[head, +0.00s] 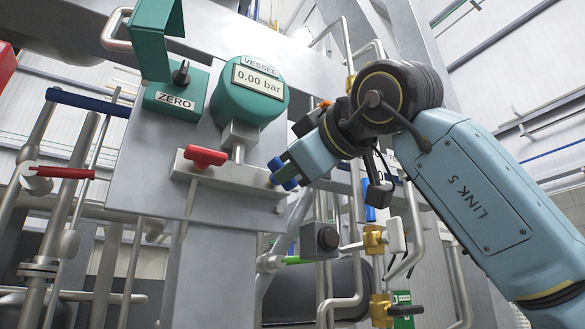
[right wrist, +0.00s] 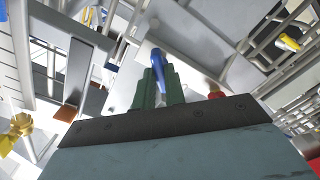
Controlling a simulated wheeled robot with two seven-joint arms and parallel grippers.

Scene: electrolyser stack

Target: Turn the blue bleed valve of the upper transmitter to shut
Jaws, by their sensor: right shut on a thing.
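The upper transmitter (head: 248,90) is a round teal housing marked VESSEL, its display reading 0.00 bar. It stands on a grey manifold block (head: 228,175) with a red handle (head: 206,157) on the left. The blue bleed valve (head: 284,180) is at the block's right end. My right gripper (head: 287,171) reaches it from the right and is shut on its handle; the fingers partly hide it. In the right wrist view the blue handle (right wrist: 158,68) sticks up, tilted, in line with the gripper. My left gripper is not in view.
A ZERO box (head: 175,97) with a raised teal cover (head: 157,38) is left of the transmitter. Pipes with a long blue handle (head: 88,102) and a red handle (head: 65,172) fill the left. Brass fittings (head: 374,240) and pipes stand below my right arm.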

